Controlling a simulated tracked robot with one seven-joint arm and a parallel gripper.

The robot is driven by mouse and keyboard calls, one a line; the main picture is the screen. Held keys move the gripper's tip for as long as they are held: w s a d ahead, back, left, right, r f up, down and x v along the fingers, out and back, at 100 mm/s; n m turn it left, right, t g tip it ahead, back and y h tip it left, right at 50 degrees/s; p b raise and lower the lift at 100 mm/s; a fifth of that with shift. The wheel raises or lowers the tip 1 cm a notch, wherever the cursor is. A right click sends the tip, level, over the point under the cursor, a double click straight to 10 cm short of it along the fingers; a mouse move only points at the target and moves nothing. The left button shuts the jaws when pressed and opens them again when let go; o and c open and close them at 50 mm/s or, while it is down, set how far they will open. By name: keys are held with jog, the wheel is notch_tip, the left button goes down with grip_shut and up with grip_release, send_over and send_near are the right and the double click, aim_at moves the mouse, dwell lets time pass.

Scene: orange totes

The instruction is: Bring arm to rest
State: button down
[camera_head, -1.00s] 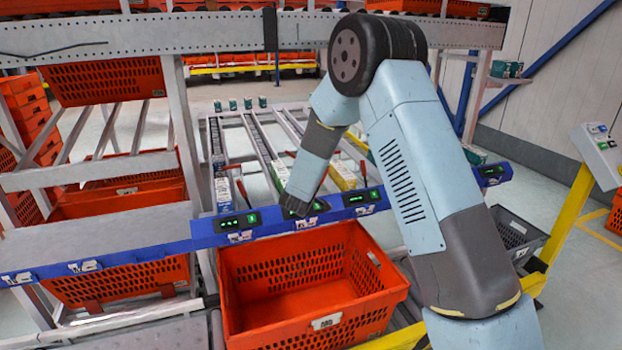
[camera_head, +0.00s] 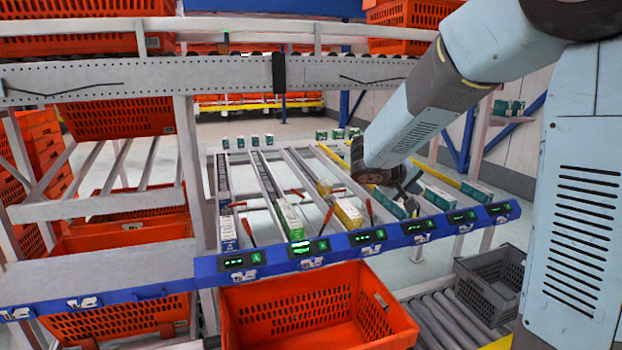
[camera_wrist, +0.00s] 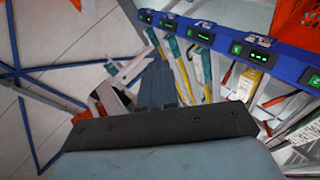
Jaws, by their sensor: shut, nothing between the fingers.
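My arm reaches in from the upper right of the head view, with its forearm slanting down to the left. My gripper (camera_head: 408,190) is at its lower end, above the right part of the sloped flow rack and behind the blue rail (camera_head: 340,245). It is shut and empty. In the head view the fingers are small and partly hidden by the wrist. In the wrist view the two dark fingers (camera_wrist: 157,85) lie together at the middle, with the rack lanes and the blue rail beyond them.
An empty orange tote (camera_head: 318,305) stands in front of the rail. A grey crate (camera_head: 490,285) is at the right by the rollers (camera_head: 440,320). Cartons, including a yellow one (camera_head: 348,213), lie in the rack lanes. A perforated beam (camera_head: 200,78) crosses above.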

jog(key=s+a+r+m+y, duration=0.1)
jog(key=s+y, duration=0.3)
jog(key=s, duration=1.1)
jog(key=s+a+r+m+g+y, duration=0.1)
jog(key=s+y, duration=0.4)
jog(key=s, duration=0.9)
jog(key=shift+s+a+r+m+g, duration=0.2)
jog(key=shift+s+r+m+g, duration=0.15)
jog(key=shift+r, duration=0.5)
